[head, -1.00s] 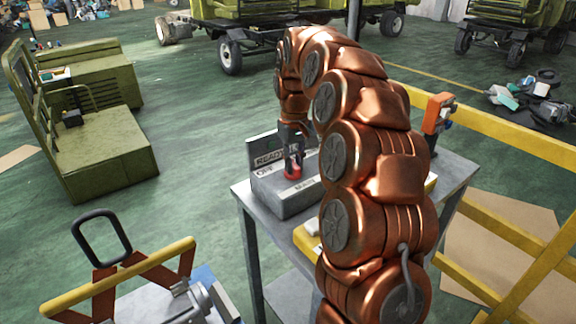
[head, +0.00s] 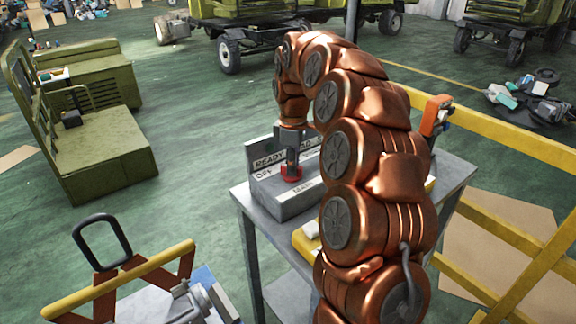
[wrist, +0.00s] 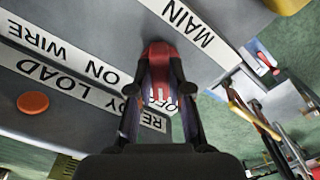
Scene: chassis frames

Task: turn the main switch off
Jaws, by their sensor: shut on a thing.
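The main switch's red handle (head: 292,173) sits on top of a grey switch box (head: 290,205) on the table. My gripper (head: 291,168) comes down on it from above, with its fingers on both sides. In the wrist view my gripper (wrist: 156,95) is shut on the red handle (wrist: 158,58). The "MAIN" label (wrist: 187,22) lies beside the handle. The "OFF" label (wrist: 155,105) shows between my fingers and is partly hidden. The handle's exact angle is hard to tell.
A "READY" strip (head: 266,160) runs along the box's raised back. An orange disc (wrist: 33,103) is on the box. A yellow rail (head: 500,140) stands to the right. A green bench (head: 95,150) is at the left. Open floor lies behind the table (head: 455,180).

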